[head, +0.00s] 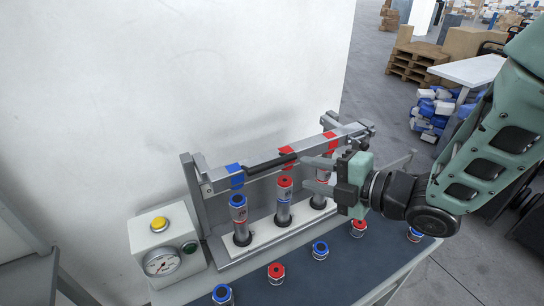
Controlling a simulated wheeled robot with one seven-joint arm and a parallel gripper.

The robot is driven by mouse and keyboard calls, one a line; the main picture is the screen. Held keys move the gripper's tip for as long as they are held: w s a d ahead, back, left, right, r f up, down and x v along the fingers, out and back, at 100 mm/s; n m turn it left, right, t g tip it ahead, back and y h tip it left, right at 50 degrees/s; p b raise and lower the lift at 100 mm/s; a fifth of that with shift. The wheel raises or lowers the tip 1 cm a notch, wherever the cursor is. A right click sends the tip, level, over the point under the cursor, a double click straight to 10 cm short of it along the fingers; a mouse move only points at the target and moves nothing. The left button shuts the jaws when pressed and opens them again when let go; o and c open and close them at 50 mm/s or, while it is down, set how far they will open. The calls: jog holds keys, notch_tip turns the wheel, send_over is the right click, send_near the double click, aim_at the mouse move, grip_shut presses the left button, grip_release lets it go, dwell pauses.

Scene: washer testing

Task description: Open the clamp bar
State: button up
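The clamp bar (352,129) is a long grey bar across the top of the test fixture. It has blue and red marks and a black handle (271,163) along its front. It lies above a row of upright grey cylinders, including a blue-topped one (239,222) at the left and a red-topped one (283,206) in the middle. My gripper (308,173) is in front of the bar, right of the handle's end. Its two fingers are apart with a gap between them, and nothing shows in the gap. I cannot tell whether a finger touches the bar.
A box with a yellow button (159,224) and a gauge (160,262) stands at the left. Several loose caps, including a red one (276,274) and a blue one (320,250), stand on the dark mat (298,282) in front. A white wall (190,75) is behind the fixture.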

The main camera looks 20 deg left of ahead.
aim_at(276, 165)
jog(key=p+x, duration=0.4)
jog(key=x, duration=0.6)
jog(key=shift+w+a, duration=0.15)
jog(key=shift+a, duration=0.15)
grip_shut()
